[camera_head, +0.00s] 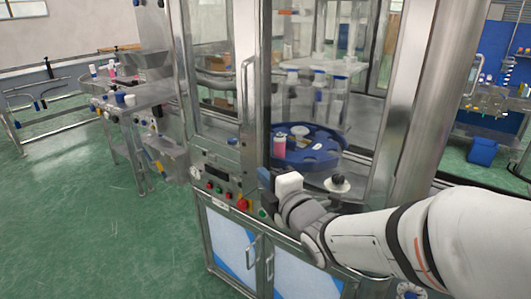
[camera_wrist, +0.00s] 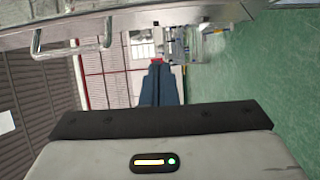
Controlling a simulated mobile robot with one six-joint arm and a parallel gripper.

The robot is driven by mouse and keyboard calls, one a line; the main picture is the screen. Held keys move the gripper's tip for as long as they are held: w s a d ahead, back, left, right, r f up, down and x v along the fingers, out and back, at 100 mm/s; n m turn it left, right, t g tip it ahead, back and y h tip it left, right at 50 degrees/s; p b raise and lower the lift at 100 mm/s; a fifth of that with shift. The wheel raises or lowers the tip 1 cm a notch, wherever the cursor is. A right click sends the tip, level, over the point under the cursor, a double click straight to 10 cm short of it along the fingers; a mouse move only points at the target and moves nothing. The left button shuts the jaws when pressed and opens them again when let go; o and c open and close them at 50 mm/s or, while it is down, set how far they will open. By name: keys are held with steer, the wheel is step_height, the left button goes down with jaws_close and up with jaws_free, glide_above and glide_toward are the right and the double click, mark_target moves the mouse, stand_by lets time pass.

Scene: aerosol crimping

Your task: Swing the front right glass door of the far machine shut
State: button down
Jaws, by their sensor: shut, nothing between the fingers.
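The machine's glass front fills the middle of the head view. A left glass panel (camera_head: 211,70) sits in a metal frame, with an upright bar handle (camera_head: 246,95) near its right edge. Right of it is a wide bay; I cannot tell whether the front right door's glass covers it or stands open. My gripper (camera_head: 265,178) is low in front of the frame, by the bay's lower left corner. In the wrist view my gripper's dark blue fingers (camera_wrist: 158,85) are together and empty. A metal handle (camera_wrist: 72,46) on a frame shows at the upper left there, apart from the fingers.
Inside the bay are a blue turntable (camera_head: 318,157) and a pink can (camera_head: 280,146). A button panel (camera_head: 222,190) lies below the left panel. A side bench (camera_head: 145,96) stands at left. Open green floor (camera_head: 75,205) lies at the front left.

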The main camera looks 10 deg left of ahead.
steer(key=a, duration=0.1)
steer(key=p, duration=0.4)
glide_toward(245, 145)
steer(key=x, duration=0.6)
steer(key=shift+s+a+r, duration=0.15)
steer(key=shift+s+a, duration=0.15)
steer(key=shift+s, duration=0.1)
steer(key=shift+w, duration=0.65)
